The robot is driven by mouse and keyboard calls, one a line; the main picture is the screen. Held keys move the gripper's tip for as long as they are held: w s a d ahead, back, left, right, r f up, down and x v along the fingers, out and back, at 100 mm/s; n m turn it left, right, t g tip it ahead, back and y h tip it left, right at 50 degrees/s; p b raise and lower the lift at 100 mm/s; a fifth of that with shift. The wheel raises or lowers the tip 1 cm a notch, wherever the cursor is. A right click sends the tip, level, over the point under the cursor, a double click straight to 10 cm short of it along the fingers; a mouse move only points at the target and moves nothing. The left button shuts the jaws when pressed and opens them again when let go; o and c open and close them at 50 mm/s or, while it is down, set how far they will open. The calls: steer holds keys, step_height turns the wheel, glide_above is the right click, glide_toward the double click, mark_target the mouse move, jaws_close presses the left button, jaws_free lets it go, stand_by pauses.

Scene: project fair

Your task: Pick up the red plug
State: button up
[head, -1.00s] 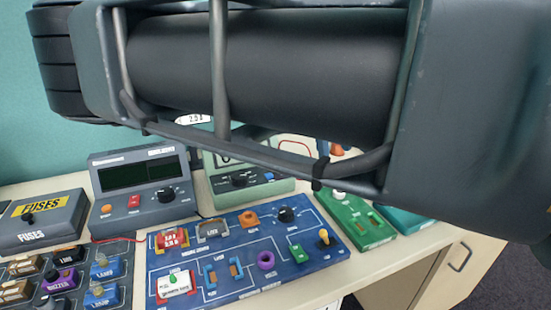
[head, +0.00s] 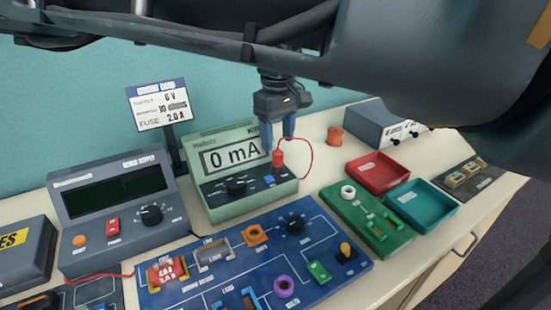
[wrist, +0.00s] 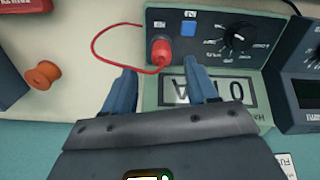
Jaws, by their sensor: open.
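The red plug (head: 278,157) stands in the front panel of the green multimeter (head: 222,208), whose display reads "0 mA". A thin red lead loops from the plug to the right. In the wrist view the plug (wrist: 160,50) lies ahead of and between my fingertips, with the lead curving to the left. My gripper (head: 281,146) is open above and behind the plug, fingers pointing down; in the wrist view its two blue fingers (wrist: 163,78) are apart with nothing between them. I cannot tell exactly how high the fingertips are relative to the plug.
A grey bench supply (head: 165,236) stands left of the meter, with a sign (head: 158,104) behind. The blue circuit board (head: 330,255) lies in front. An orange spool (head: 335,136), red tray (head: 378,172), teal tray (head: 422,207) and green board (head: 345,205) are to the right.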

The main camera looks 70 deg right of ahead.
mark_target(277, 152)
steer(key=shift+a+f+p, duration=0.2)
steer(key=shift+f+p, duration=0.15)
steer(key=shift+f, duration=2.15)
jaws_close()
steer(key=shift+r, duration=0.1)
